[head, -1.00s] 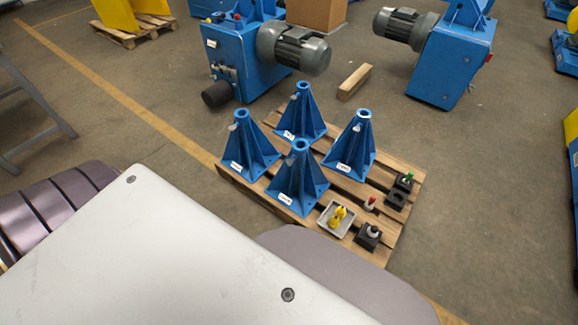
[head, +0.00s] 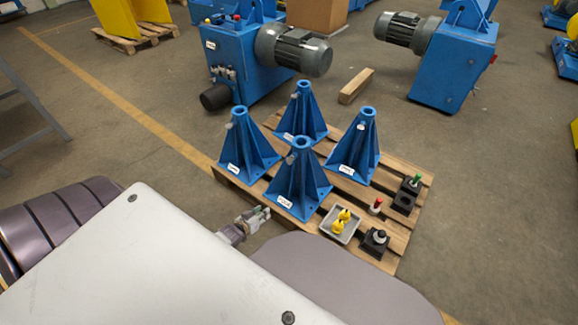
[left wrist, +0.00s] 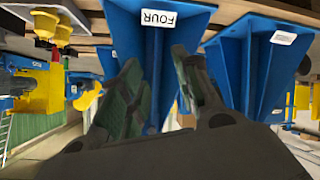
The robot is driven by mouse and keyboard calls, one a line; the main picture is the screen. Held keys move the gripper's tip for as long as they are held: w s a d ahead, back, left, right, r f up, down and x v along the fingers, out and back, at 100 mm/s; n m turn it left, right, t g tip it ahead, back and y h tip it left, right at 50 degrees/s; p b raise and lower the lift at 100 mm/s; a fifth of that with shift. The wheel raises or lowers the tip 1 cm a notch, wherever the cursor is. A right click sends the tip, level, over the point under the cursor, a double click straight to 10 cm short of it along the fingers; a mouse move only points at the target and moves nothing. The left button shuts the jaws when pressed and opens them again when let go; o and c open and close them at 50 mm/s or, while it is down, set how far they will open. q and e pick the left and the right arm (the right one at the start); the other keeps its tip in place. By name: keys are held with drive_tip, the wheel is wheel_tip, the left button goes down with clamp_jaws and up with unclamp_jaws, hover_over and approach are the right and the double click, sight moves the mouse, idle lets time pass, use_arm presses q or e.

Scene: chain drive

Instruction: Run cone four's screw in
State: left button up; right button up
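Cone four (head: 302,188) is the nearest blue ribbed cone on the pallet. Its white label reads FOUR in the left wrist view (left wrist: 160,18), where the picture is upside down. A small grey screw head (head: 291,159) shows at its upper left side; how far it stands out is too small to tell. My left gripper (head: 258,217) is low at the pallet's front left edge, just left of cone four. In the left wrist view its two fingers (left wrist: 160,90) are apart with nothing held, pointing at the cone. My right gripper is not in view.
Other blue cones (head: 246,150) stand close behind on the wooden pallet (head: 228,184). A grey tray (head: 328,227) with yellow pieces, a red-topped piece (head: 376,206) and black blocks (head: 376,243) lie to the right. Blue machines (head: 455,60) stand beyond.

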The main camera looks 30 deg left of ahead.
use_arm(q)
drive_tip(key=w+a+r+n+t+b, duration=0.1)
drive_tip(key=w+r+n+t+b, duration=0.1)
drive_tip(key=w+r+t+b, duration=0.25)
drive_tip(key=t+h+b, duration=0.2)
drive_tip(key=b, duration=0.2)
approach(289, 160)
drive_tip(key=s+f, duration=0.2)
drive_tip(key=s, duration=0.2)
drive_tip(key=shift+w+a+r+n, duration=0.15)
drive_tip(key=shift+w+r+n, duration=0.05)
drive_tip(key=shift+r+n, duration=0.4)
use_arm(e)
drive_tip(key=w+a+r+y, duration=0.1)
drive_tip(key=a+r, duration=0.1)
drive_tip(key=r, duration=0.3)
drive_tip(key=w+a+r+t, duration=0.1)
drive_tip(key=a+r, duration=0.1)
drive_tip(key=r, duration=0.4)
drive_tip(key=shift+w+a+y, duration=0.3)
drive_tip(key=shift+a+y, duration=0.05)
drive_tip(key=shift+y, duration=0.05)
use_arm(q)
drive_tip(key=shift+w, duration=0.15)
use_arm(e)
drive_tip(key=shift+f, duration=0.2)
